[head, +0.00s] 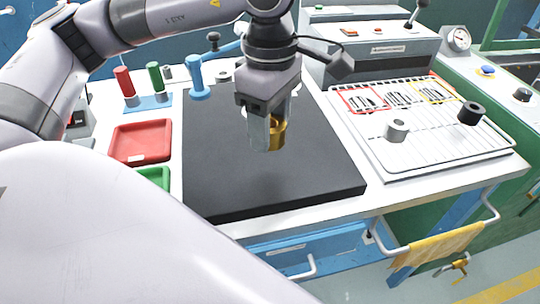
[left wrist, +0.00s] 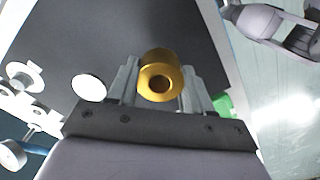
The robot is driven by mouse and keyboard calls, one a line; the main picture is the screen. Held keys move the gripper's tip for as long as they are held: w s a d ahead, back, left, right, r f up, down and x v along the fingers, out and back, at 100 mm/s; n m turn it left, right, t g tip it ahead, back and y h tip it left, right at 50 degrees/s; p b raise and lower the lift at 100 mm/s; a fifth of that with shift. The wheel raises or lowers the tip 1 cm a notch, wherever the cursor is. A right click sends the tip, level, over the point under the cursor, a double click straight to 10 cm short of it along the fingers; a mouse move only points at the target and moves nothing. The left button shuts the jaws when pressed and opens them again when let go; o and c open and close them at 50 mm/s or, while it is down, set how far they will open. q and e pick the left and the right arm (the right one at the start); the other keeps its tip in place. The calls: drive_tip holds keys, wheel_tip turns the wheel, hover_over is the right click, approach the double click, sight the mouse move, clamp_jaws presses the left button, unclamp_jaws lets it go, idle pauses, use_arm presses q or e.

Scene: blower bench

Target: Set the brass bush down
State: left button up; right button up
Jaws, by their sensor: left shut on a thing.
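The brass bush (head: 278,132) is a short gold-coloured ring with a hole through it. My left gripper (head: 266,134) is shut on it and holds it over the black mat (head: 225,185). The left wrist view shows the bush (left wrist: 160,76) between the two fingers of the left gripper (left wrist: 158,88), its hole facing the camera. In the head view a finger hides part of the bush. I cannot tell the gap between bush and mat exactly. My right gripper is not in view.
A wire rack tray (head: 440,150) at right carries a grey bush (head: 396,130) and a black bush (head: 471,112). Red (head: 141,143) and green (head: 155,178) trays lie left of the mat. A blue clamp-like tool (head: 197,78) stands behind. The mat's front is clear.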

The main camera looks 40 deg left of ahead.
sight(270, 169)
use_arm(q)
drive_tip(key=shift+f+b, duration=0.3)
drive_tip(key=shift+f, duration=2.85)
drive_tip(key=shift+f, duration=0.2)
drive_tip(key=o, duration=1.2)
drive_tip(key=shift+o, duration=0.2)
drive_tip(key=shift+r, duration=0.2)
wheel_tip(270, 169, up, 12)
drive_tip(key=p, duration=0.1)
